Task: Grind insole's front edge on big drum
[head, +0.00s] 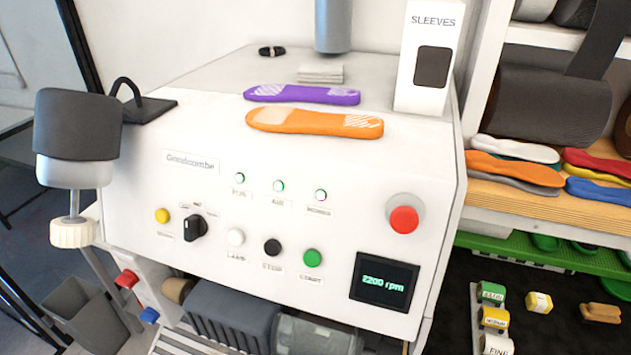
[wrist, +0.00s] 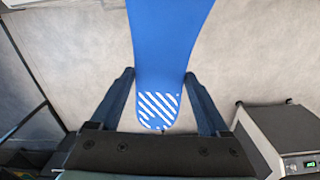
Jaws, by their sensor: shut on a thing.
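In the wrist view, a blue insole (wrist: 170,40) runs up from between the fingers of my gripper (wrist: 158,78). My gripper is shut on it. The end nearest the palm has a white striped patch (wrist: 158,108); the far end is cut off by the top of the frame. My gripper and the blue insole do not show in the head view. At the bottom of the head view, a dark ribbed roller (head: 235,318) and a paler cylinder (head: 318,335) sit under the white grinding machine's panel (head: 340,165). I cannot tell which is the big drum.
A purple insole (head: 300,95) and an orange insole (head: 315,122) lie on the machine's top near the SLEEVES box (head: 425,60). The display (head: 384,283) reads 2200 rpm. A shelf (head: 520,198) with several insoles stands right. A grey-topped fixture (head: 78,130) stands left.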

